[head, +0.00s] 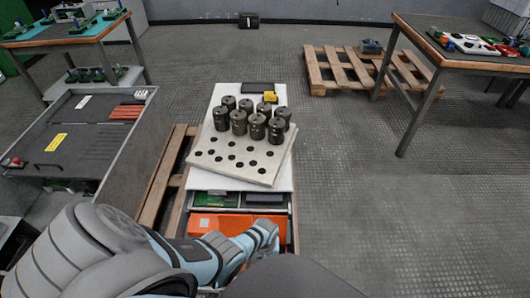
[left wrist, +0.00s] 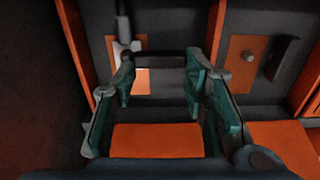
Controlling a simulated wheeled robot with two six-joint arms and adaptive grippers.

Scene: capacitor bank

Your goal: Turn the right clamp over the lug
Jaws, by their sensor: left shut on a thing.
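My left gripper (left wrist: 158,80) has its two teal fingers shut on a dark bar (left wrist: 160,58), which looks like a clamp and lies crosswise between the fingertips. A pale metal lug (left wrist: 124,50), with a dark stem above it, lies on an orange plate at the bar's left end. I cannot tell whether the bar covers the lug. Farther right, a second dark bar (left wrist: 284,58) stands slanted beside a plate with a round grey bolt head (left wrist: 248,57). In the head view my left arm reaches to the orange unit's right side; the fingertips are hidden there. My right gripper is not seen.
A white perforated board (head: 232,168) with several dark cylinders (head: 257,126) stands above the orange unit (head: 215,222). A grey cabinet (head: 80,130) is at left. Wooden pallets (head: 335,72) and a table (head: 420,35) are at right. The floor between is clear.

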